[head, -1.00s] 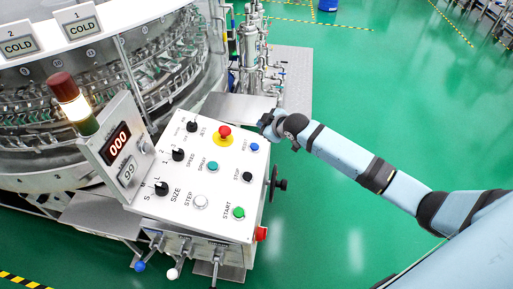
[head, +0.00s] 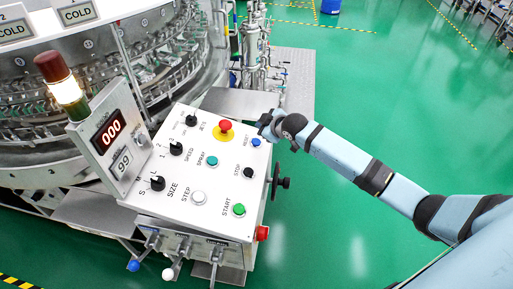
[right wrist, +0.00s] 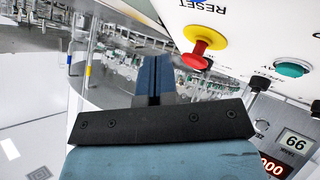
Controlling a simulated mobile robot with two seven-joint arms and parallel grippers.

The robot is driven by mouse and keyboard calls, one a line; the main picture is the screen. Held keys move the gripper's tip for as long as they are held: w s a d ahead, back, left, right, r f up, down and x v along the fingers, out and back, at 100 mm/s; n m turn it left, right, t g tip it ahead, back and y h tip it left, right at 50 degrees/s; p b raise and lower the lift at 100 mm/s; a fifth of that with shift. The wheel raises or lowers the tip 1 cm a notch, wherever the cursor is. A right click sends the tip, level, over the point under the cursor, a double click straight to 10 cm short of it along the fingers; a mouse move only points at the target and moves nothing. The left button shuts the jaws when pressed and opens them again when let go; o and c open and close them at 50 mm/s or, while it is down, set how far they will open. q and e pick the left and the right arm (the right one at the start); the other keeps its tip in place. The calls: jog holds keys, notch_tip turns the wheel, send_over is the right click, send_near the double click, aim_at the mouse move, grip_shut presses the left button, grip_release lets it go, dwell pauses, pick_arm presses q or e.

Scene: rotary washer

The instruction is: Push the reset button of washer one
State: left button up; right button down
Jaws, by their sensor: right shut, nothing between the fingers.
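The white control panel (head: 180,195) of the washer (head: 60,110) tilts toward me in the head view. My right gripper (head: 265,122) is at the panel's upper right edge, just above the blue button in the picture; contact cannot be told. In the right wrist view my right gripper (right wrist: 153,72) is shut and empty, with the RESET label (right wrist: 195,6) near the top edge. The reset button is mostly cut off there. My left gripper is not in view.
A red emergency button on yellow (head: 225,127) sits left of the reset button. The black stop button (head: 248,172) and green start button (head: 239,209) lie below it. A black handwheel (head: 278,183) sticks out at the panel's right side. Green floor is clear to the right.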

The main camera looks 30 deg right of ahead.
aim_at(259, 143)
jog(key=f, duration=0.1)
jog(key=f+b, duration=0.1)
jog(key=f, duration=0.1)
jog(key=shift+w+a+f+b, duration=0.3)
jog(key=shift+w+a, duration=0.05)
jog(key=shift+a+f, duration=0.1)
jog(key=shift+f, duration=0.2)
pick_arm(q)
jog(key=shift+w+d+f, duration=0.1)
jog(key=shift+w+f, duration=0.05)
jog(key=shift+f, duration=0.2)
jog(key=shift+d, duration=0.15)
pick_arm(e)
jog(key=shift+f, duration=0.1)
dwell(0.9)
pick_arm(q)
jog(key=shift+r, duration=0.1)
pick_arm(e)
jog(key=shift+w+a+f, duration=0.1)
jog(key=shift+f, duration=0.25)
jog(key=shift+a+f, duration=0.1)
jog(key=shift+f, duration=0.3)
dwell(0.7)
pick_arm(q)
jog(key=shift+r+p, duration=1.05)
pick_arm(e)
jog(key=shift+d+r, duration=0.2)
jog(key=shift+r, duration=0.55)
